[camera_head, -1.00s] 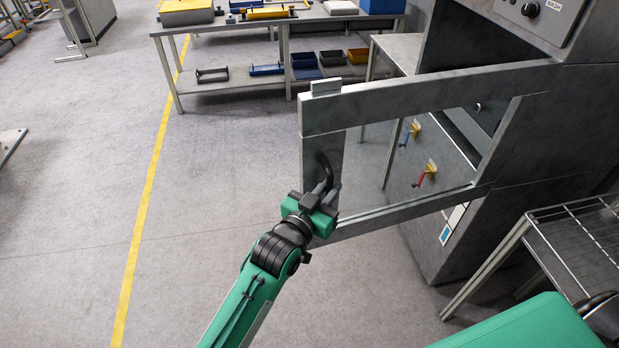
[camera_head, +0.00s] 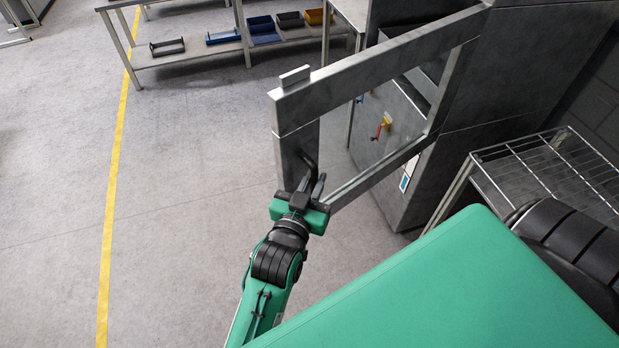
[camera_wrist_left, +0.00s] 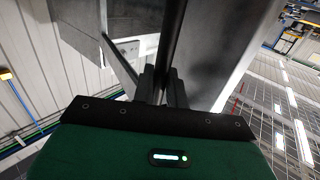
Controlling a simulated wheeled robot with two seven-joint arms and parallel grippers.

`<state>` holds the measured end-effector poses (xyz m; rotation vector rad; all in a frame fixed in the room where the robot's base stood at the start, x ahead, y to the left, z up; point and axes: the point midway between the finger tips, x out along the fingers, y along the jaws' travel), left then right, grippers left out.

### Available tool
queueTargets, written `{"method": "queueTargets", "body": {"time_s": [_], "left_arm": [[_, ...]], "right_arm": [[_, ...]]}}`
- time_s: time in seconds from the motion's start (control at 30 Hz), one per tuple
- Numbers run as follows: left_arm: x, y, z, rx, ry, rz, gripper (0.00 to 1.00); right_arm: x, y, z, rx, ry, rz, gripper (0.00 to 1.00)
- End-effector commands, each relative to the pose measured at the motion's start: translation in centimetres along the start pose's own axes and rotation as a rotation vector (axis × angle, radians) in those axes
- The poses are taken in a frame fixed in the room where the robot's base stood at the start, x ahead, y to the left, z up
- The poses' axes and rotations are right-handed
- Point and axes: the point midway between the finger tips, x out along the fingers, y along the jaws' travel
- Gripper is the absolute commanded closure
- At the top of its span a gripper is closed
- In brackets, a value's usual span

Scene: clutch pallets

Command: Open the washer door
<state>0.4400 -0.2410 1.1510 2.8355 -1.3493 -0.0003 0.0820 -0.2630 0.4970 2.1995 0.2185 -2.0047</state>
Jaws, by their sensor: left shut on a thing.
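The washer door (camera_head: 297,148) is a grey metal frame with a clear window. It stands swung open, out from the washer (camera_head: 530,60) at the right. Its dark curved handle (camera_head: 309,163) is on the free edge, at the left. My left gripper (camera_head: 308,187) is at this handle, with its fingers shut on it. In the left wrist view, the dark handle bar (camera_wrist_left: 174,38) runs down between the fingers of my left gripper (camera_wrist_left: 162,86). The fingers hide part of the handle. My right gripper is out of view.
A wire rack table (camera_head: 545,165) stands at the right, close to the washer. A workbench (camera_head: 205,52) with trays on its lower shelf is at the back. The floor (camera_head: 190,220) left of the door is clear, with a yellow line (camera_head: 112,190).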

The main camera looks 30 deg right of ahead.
Motion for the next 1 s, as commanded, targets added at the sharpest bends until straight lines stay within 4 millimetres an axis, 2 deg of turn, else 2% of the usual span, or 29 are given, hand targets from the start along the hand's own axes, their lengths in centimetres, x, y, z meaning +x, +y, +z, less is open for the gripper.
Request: {"method": "queueTargets", "body": {"time_s": [0.23,0.27,0.33,0.37,0.73,0.87,1.0], "left_arm": [[0.1,0.1,-0.3,-0.001,0.006,0.001,1.0],[0.1,0.1,-0.3,-0.001,0.006,0.001,0.84],[0.1,0.1,-0.3,-0.001,0.006,0.001,0.7],[0.1,0.1,-0.2,-0.001,0.005,0.001,0.68],[-0.5,0.0,0.0,-0.001,0.002,0.0,0.68],[-1.9,0.0,0.3,0.0,0.001,0.0,0.68],[-4.5,0.0,0.4,0.0,0.002,0.0,0.68]], "right_arm": [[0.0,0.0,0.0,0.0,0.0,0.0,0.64],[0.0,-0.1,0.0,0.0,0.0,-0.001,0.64],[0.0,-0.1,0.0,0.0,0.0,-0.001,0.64],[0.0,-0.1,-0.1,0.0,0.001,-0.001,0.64],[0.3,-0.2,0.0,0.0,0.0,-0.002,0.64],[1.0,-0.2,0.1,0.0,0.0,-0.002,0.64],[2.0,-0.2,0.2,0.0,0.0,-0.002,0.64]]}}
